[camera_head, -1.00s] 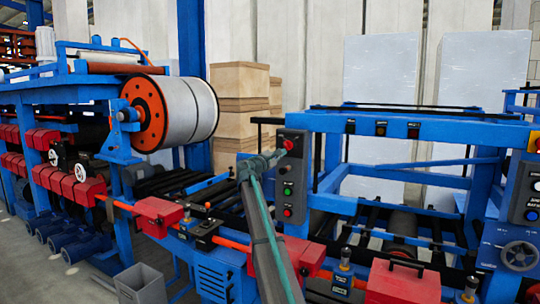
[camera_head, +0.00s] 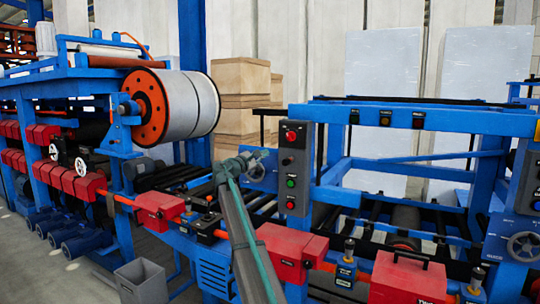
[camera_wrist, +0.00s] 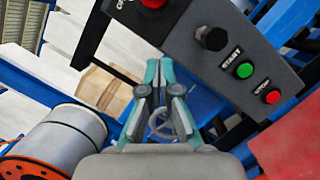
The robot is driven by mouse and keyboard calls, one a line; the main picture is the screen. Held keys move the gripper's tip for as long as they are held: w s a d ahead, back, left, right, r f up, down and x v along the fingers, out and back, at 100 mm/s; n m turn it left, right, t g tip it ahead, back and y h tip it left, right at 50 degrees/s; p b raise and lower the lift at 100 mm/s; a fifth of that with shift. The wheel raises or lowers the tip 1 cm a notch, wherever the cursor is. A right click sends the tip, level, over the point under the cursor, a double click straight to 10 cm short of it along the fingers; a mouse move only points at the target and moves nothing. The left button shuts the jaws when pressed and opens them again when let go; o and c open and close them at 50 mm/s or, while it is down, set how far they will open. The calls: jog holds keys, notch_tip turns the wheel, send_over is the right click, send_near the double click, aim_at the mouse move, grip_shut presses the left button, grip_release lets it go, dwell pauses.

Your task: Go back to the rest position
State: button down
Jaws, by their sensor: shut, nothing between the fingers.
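My gripper (camera_wrist: 158,72) shows in the wrist view with its teal fingers together and nothing between them. In the head view my gripper (camera_head: 262,155) is at the end of my raised arm, just left of the grey control panel (camera_head: 294,168). The panel carries a red button at the top, a black knob, then a green and a red button. In the wrist view the panel (camera_wrist: 215,55) lies to the right of the fingers, and a gap shows between them. I cannot tell how far apart they are in depth.
A blue machine frame (camera_head: 420,120) stands on the right, with a red box (camera_head: 408,280) at its front. A large coil (camera_head: 190,103) with an orange rim hangs at left. Stacked wooden crates (camera_head: 240,78) stand behind. Open floor (camera_head: 60,280) shows at lower left.

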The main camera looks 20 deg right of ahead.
jog(key=shift+s+a, duration=0.25)
jog(key=shift+a, duration=0.2)
